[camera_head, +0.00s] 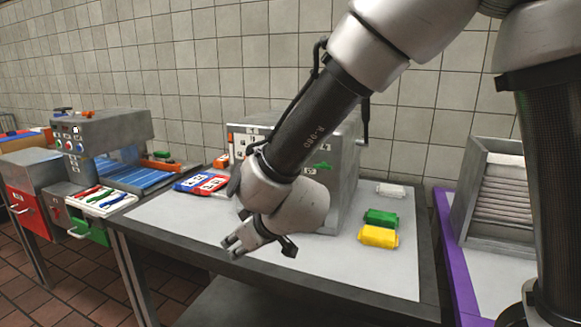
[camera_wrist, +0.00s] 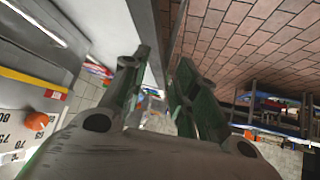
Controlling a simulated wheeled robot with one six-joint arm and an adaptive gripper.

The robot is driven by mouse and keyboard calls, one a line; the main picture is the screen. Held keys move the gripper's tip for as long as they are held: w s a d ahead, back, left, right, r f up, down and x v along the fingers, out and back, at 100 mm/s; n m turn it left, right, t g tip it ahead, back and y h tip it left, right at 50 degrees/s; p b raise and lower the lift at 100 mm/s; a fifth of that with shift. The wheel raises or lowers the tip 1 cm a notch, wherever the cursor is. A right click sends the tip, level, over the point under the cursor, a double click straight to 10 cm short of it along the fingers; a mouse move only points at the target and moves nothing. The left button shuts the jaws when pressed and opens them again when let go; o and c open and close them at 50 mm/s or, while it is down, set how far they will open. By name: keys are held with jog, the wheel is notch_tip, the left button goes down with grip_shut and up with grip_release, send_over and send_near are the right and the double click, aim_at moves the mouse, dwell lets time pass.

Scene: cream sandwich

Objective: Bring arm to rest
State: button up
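My gripper (camera_head: 231,246) hangs at the end of my bent arm over the front edge of the middle table (camera_head: 180,228) in the head view, and its fingers point to the left. In the wrist view my gripper (camera_wrist: 162,75) has its two fingers apart, with nothing visible between them. My arm crosses the head view from the upper right and hides part of the grey metal machine (camera_head: 345,170) behind it.
A yellow packet (camera_head: 379,237), a green packet (camera_head: 381,217) and a white packet (camera_head: 391,190) lie on the table's right side. Blue and red trays (camera_head: 202,182) lie at its back left. A purple-edged table (camera_head: 443,225) carries a metal rack (camera_head: 495,190).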

jog(key=s+d+r+m+h, duration=0.2)
jog(key=s+d+r+m, duration=0.1)
jog(key=d, duration=1.2)
jog(key=s+d+r+m+g+h, duration=0.1)
jog(key=s+d+r+m, duration=0.3)
jog(key=d, duration=1.2)
jog(key=s+d+r+m+h, duration=0.3)
jog(key=s+d+r, duration=0.3)
jog(key=d, duration=1)
jog(key=shift+s+d+r+m+g+h, duration=0.3)
jog(key=shift+s+g+h, duration=0.1)
jog(key=shift+s, duration=0.25)
